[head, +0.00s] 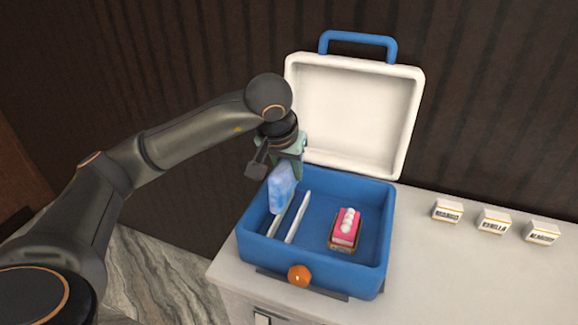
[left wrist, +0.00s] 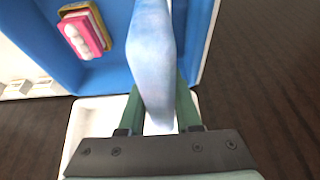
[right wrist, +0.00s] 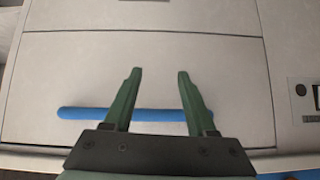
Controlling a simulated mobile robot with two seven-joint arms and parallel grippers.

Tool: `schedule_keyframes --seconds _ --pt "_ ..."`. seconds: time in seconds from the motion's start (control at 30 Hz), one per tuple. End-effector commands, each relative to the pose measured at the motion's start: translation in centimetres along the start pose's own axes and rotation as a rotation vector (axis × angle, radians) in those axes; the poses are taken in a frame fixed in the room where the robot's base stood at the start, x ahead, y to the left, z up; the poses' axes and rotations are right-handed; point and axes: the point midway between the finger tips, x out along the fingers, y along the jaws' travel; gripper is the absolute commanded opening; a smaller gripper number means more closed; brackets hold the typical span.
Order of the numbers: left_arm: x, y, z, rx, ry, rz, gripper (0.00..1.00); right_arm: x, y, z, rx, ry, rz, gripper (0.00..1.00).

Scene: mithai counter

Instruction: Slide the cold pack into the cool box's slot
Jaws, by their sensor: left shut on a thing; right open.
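The blue cool box (head: 375,240) stands on the counter with its white lid (head: 352,115) open at the back. Two white divider walls (head: 298,217) stand at the left inside it, with a narrow slot between them. My left gripper (head: 287,170) is shut on the pale blue cold pack (head: 281,190), which hangs down into the left part of the box by the dividers. The pack (left wrist: 152,60) also fills the middle of the left wrist view, between the fingers. Whether its lower edge is inside the slot cannot be told. My right gripper (right wrist: 155,95) is open and empty, facing a pale cabinet front.
A pink sweet with white balls (head: 344,228) sits inside the box, right of the dividers. Three small labelled blocks (head: 494,221) stand on the counter (head: 440,270) to the right. An orange knob (head: 299,276) is on the box front. A blue bar handle (right wrist: 150,114) shows below.

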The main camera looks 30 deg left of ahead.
Motion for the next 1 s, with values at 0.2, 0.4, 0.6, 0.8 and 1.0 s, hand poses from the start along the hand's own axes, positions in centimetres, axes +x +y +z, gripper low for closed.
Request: schedule_keyframes --seconds 0.2,0.4,0.6,0.8,1.0 --pt "1.9 0.0 0.7 0.000 0.003 0.001 0.00 1.1 0.1 1.2 0.000 0.000 0.000 0.57" --pt "3.4 0.1 1.4 0.000 0.002 0.002 0.00 1.9 0.1 2.0 0.000 -0.001 0.000 0.57" --pt "4.8 0.0 2.0 0.000 0.003 0.002 0.00 2.7 -0.1 2.8 -0.001 -0.010 -0.007 0.57" --pt "6.3 0.0 2.6 0.000 0.003 0.000 0.00 3.6 -0.7 2.8 -0.002 0.000 -0.022 0.57" --pt "7.8 0.0 3.2 0.000 0.004 0.001 0.00 4.6 -1.5 2.7 -0.006 0.004 -0.042 0.57"
